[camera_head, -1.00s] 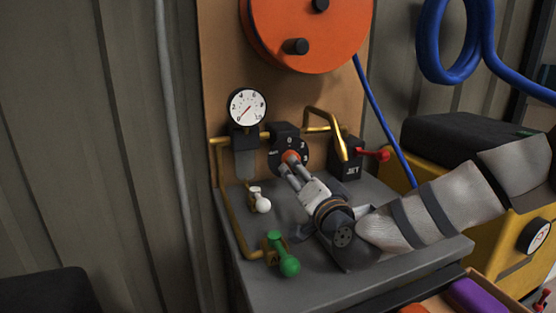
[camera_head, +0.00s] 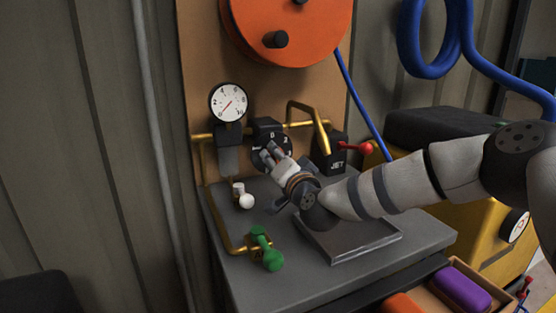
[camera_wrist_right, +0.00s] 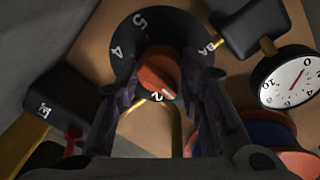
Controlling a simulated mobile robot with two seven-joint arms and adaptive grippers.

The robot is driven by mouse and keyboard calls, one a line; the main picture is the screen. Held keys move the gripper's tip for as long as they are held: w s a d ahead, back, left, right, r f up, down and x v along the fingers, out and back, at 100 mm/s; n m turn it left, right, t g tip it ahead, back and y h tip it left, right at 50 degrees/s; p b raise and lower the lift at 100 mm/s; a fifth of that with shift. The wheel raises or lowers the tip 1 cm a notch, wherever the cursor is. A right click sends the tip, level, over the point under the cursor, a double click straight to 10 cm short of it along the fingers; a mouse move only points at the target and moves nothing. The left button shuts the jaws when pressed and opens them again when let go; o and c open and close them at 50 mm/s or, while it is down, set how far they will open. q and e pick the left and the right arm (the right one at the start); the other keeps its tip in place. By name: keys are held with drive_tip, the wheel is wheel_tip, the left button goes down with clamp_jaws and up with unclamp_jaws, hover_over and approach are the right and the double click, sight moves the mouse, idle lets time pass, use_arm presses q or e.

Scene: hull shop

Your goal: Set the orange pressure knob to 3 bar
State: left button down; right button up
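The orange pressure knob (camera_wrist_right: 158,72) sits on a round black dial (camera_wrist_right: 133,33) with white numbers. My right gripper (camera_wrist_right: 161,80) has one finger on each side of the knob and looks shut on it. A white mark on the knob's lower right edge lies near the number 2. In the head view the right gripper (camera_head: 269,154) covers the knob, and part of the dial (camera_head: 285,142) shows behind it. My left gripper is not in view.
A black JET block (camera_head: 329,155) with a red lever stands right of the dial. A white-knobbed valve (camera_head: 245,200) and a green valve handle (camera_head: 266,250) are at the left of the grey bench (camera_head: 290,285). Brass pipes (camera_head: 299,107) run around the dial. An orange reel (camera_head: 318,38) hangs above.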

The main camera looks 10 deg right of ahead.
drive_tip(key=shift+m, duration=0.3)
use_arm(q)
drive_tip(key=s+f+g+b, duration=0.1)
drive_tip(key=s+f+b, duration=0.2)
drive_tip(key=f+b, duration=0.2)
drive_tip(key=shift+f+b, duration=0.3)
drive_tip(key=shift+b, duration=0.35)
use_arm(e)
drive_tip(key=shift+d+r+m+g+y, duration=0.1)
drive_tip(key=shift+m+g+y, duration=0.2)
drive_tip(key=shift+m, duration=2.65)
drive_tip(key=shift+d+r+m+g+y, duration=0.1)
drive_tip(key=shift+m+g+y, duration=0.2)
drive_tip(key=shift+m, duration=2.7)
drive_tip(key=shift+m+g+y, duration=0.2)
drive_tip(key=shift+m+y, duration=0.1)
drive_tip(key=shift+m, duration=2.65)
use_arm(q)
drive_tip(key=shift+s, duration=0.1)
use_arm(e)
drive_tip(key=o, duration=1.2)
drive_tip(key=shift+c, duration=0.2)
